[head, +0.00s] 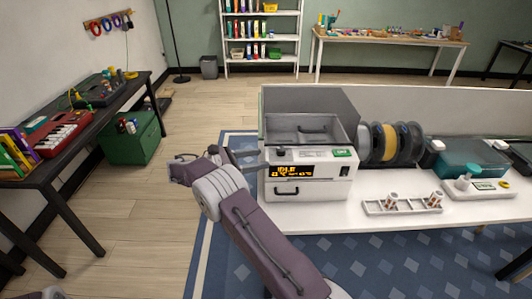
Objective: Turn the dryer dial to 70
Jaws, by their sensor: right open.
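The dryer (309,190) is a white box on the white table, with a grey raised lid and an open-topped chamber. Its front display (292,171) shows "IDLE" in orange; the smaller digits are hard to read. A small dark knob, apparently the dial (281,153), sits at the upper left of the front. My right gripper (252,154) is open at the dryer's left side, left of the knob. Its fingertips are small and partly hidden, and I cannot tell whether they touch the dryer. My left gripper is not in view.
Filament spools (390,143) stand right of the dryer. A white rack with small parts (402,207) lies in front of them. A teal box (470,160) and a white device (478,188) are farther right.

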